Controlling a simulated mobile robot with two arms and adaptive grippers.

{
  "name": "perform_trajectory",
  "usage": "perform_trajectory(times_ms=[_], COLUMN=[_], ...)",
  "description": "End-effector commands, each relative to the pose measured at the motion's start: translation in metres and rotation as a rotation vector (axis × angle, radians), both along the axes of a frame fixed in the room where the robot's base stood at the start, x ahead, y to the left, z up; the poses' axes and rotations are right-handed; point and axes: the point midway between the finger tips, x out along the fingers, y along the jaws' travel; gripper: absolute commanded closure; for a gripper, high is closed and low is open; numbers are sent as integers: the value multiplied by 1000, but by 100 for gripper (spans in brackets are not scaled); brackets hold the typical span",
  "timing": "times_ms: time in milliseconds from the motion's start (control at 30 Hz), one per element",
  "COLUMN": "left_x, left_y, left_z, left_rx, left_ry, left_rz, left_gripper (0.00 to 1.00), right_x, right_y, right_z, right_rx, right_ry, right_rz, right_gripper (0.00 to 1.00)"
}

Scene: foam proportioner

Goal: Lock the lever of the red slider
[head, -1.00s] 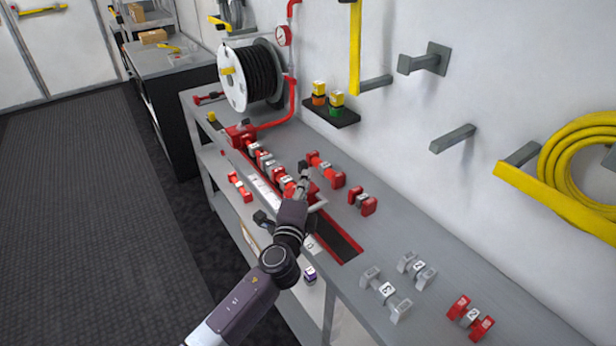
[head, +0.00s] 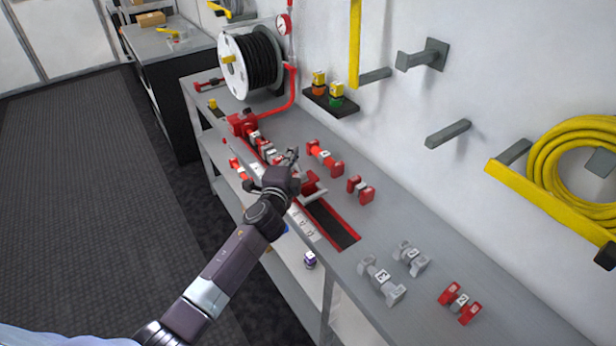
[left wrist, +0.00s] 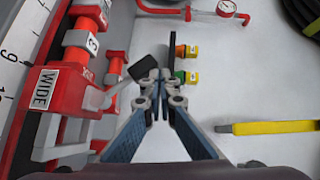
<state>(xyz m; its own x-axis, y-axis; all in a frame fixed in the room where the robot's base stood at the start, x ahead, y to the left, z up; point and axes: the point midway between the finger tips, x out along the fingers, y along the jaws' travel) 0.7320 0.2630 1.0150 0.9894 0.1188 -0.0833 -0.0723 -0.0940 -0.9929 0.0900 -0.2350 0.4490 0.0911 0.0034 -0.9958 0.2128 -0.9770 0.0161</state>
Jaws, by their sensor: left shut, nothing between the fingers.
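The red slider (head: 314,182) sits on the long rail on the bench, with a pale grey handle loop at its near side. In the left wrist view the red slider (left wrist: 38,105) carries a "WIDE" label. Its grey lever (left wrist: 112,92) sticks out to the right at a slant and ends in a black knob (left wrist: 143,68). My left gripper (head: 292,156) is over the rail beside the slider, shut and empty. In the wrist view its fingertips (left wrist: 161,77) are close to the right of the knob; I cannot tell whether they touch. My right gripper is not in view.
Red and grey couplings lie along the rail, and loose ones (head: 380,280) stand on the bench (head: 420,310). A hose reel (head: 250,62) and a red pipe stand at the far end. Wall pegs and a yellow hose (head: 570,150) are at right.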

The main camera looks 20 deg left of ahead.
Motion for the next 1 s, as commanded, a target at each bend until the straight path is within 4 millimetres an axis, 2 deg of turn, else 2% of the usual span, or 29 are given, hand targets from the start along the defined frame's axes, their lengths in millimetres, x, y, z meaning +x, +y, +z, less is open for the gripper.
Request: perform_trajectory(times_ms=[300, 1000], left_x=[8, 10], left_y=[11, 13], left_z=[-5, -6], left_rx=[1, 0], left_ry=[1, 1], left_rz=[2, 1], left_gripper=[100, 100], right_x=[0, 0], right_y=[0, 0], right_z=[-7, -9], right_rx=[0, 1], right_ry=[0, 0], right_rz=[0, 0], right_gripper=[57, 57])
